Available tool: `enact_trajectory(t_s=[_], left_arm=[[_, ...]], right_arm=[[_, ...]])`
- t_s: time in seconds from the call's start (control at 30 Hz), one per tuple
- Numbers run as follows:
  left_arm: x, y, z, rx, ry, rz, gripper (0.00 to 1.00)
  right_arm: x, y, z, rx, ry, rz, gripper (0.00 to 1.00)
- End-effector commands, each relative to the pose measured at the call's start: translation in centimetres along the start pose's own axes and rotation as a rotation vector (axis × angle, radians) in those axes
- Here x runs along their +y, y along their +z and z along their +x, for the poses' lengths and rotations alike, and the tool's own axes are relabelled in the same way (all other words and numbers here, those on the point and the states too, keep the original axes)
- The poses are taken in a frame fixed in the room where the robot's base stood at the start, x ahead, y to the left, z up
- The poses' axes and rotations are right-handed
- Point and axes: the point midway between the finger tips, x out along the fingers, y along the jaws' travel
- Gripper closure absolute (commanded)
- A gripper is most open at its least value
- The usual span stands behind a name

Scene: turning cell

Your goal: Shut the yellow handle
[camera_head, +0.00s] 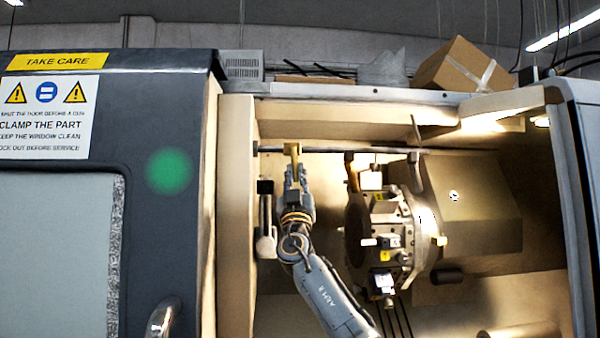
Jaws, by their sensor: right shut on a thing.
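The yellow handle (291,149) sits high in the machine's opening, at the dark horizontal bar (325,151), left of the turret. My right gripper (292,166) reaches up to it from below and is shut on it. The fingers cover the handle's lower part, so its full shape is hidden. My left gripper is not in view.
A tool turret (398,215) with several holders stands right of my right arm. An orange-brown curved part (352,175) hangs close to the arm's right. The grey door (160,100) with warning signs fills the left. A cardboard box (463,70) lies on top.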

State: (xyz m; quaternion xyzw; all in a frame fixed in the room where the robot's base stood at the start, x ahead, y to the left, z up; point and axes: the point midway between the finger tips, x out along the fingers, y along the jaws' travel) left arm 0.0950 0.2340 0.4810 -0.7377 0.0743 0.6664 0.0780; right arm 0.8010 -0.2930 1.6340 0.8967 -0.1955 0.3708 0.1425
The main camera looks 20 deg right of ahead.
Motion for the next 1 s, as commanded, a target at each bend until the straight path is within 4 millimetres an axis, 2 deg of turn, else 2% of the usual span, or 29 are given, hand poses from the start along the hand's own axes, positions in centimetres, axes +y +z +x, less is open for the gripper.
enact_trajectory(t_s=[0.03, 0.23, 0.83, 0.87, 0.9, 0.97, 1.0], left_arm=[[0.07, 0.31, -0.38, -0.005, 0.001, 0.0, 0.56], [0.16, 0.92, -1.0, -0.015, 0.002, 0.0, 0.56], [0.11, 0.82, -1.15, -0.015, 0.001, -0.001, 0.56], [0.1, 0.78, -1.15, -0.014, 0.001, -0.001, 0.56], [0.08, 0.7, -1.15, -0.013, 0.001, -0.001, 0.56], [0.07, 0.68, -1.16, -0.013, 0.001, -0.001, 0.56], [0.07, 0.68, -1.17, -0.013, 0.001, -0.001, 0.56]], right_arm=[[-0.69, 0.52, -0.27, -0.015, 0.01, 0.014, 1.0], [-1.17, 0.62, -0.43, -0.031, 0.06, 0.063, 1.0], [-1.34, 0.73, -0.61, -0.037, 0.085, 0.087, 1.0], [-1.34, 0.72, -0.6, -0.037, 0.085, 0.087, 0.79], [-1.32, 0.69, -0.58, -0.037, 0.085, 0.088, 0.71], [-1.27, 0.6, -0.53, -0.035, 0.086, 0.088, 0.62], [-1.23, 0.52, -0.48, -0.034, 0.086, 0.088, 0.62]])
